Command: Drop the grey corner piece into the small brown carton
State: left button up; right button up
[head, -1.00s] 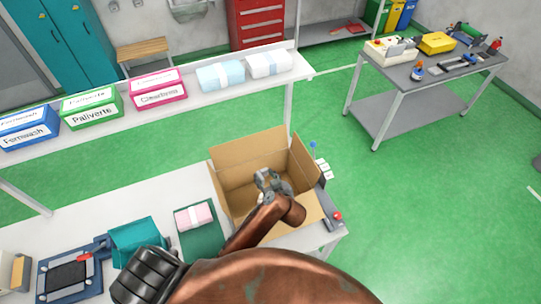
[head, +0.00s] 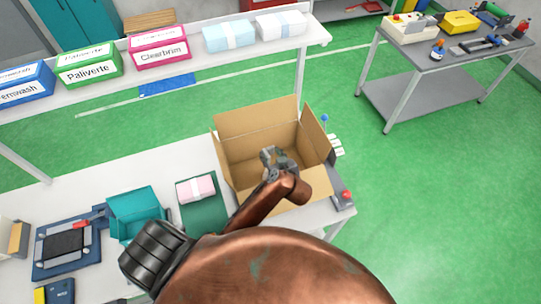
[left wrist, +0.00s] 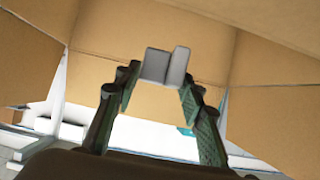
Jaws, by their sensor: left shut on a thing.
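The open brown carton (head: 257,119) stands on the right end of the white bench in the head view, with its flaps up. My left gripper (head: 276,158) is over the carton's opening, its fingers within the outline of the carton. In the left wrist view the left gripper (left wrist: 160,82) is shut on the grey corner piece (left wrist: 158,66), held at the fingertips. Brown cardboard walls (left wrist: 135,27) surround it there. In the head view the piece is hard to tell from the grey fingers. My right gripper is not in view.
A pink-and-white packet (head: 196,188) on a green mat and a teal bin (head: 136,212) lie left of the carton. A shelf (head: 215,58) with labelled boxes runs behind. A red-buttoned device (head: 344,200) sits close to the carton's right side.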

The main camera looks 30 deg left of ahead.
pick_arm(q)
jog(key=shift+f, duration=0.15)
jog(key=o, duration=0.9)
jog(key=v, duration=1.2)
jog(key=shift+s, duration=0.1)
